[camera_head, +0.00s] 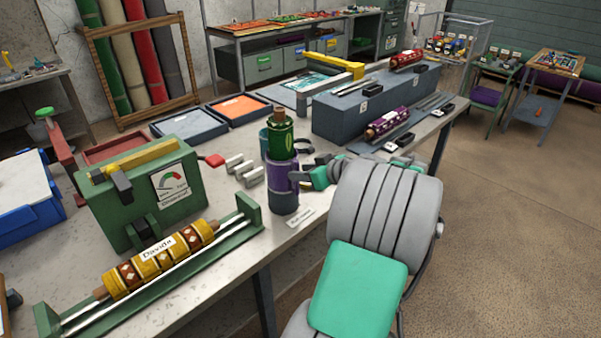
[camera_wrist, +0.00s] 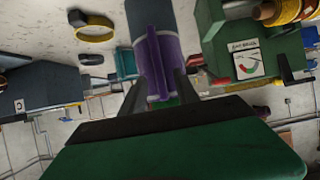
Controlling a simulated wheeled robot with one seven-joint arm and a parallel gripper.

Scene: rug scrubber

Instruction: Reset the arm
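My gripper (camera_head: 298,176) is beside a purple upright holder (camera_head: 285,194) on the workbench, at its right side in the head view. A dark green patterned roll (camera_head: 280,140) with a wooden end stands upright in the holder's top. In the wrist view my gripper's two dark fingers (camera_wrist: 158,92) are spread apart. The purple holder (camera_wrist: 166,58) shows between and beyond them. I see nothing clearly clamped; whether the fingertips touch the holder cannot be told. My arm comes in from the lower right of the head view and hides part of the bench's front edge.
A green gauge box (camera_head: 150,190) and a green cradle with a yellow roll (camera_head: 160,262) stand left. A blue-grey block (camera_head: 365,108) and a purple roll (camera_head: 387,123) lie behind right. Trays (camera_head: 188,123) lie at the back. Open floor (camera_head: 510,220) is at right.

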